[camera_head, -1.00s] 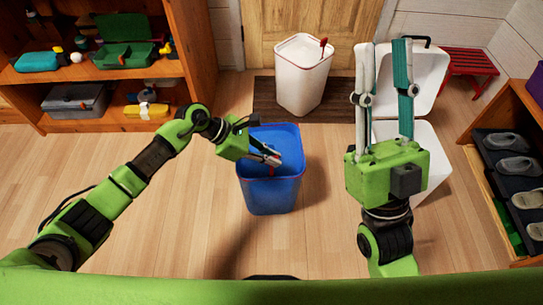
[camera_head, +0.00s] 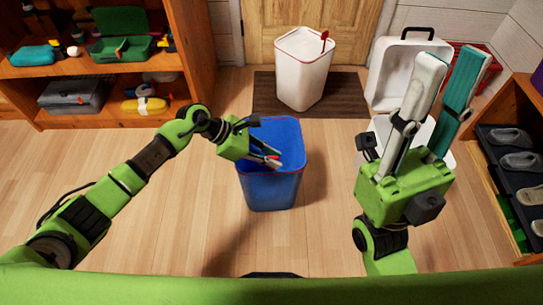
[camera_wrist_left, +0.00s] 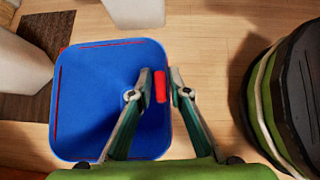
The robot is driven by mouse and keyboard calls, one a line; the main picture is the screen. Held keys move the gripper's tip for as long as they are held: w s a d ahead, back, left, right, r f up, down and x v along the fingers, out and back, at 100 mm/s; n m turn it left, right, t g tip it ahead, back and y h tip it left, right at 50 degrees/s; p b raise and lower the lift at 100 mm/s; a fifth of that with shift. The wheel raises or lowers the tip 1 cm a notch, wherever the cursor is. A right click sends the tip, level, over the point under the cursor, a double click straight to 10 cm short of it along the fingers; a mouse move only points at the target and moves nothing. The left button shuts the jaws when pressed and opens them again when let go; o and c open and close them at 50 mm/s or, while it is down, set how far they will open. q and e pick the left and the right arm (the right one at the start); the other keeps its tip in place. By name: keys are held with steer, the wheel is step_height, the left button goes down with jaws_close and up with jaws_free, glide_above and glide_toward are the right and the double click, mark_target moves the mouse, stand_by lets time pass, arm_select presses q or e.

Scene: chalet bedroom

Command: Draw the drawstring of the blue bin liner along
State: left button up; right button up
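The blue bin liner (camera_head: 272,190) lines an upright bin on the floor in the middle. A thin red drawstring runs along its rim, and a red tab (camera_wrist_left: 161,87) stands at the rim's right side in the left wrist view. My left gripper (camera_head: 270,159) is over the bin's opening. In the left wrist view its fingertips (camera_wrist_left: 161,84) are on either side of the tab, with small gaps showing, so it looks partly open. My right gripper (camera_head: 455,66) is raised at the right, empty, its fingers wide apart.
A white bin (camera_head: 302,80) with a red rim and red tab stands behind on a dark mat (camera_head: 262,97). A white lidded bin (camera_head: 400,72) stands open behind my right gripper. A shoe rack (camera_head: 515,175) is at right, shelves (camera_head: 120,70) at left. Front floor is clear.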

stand_by(0.3)
arm_select(q)
steer(key=v, duration=1.2)
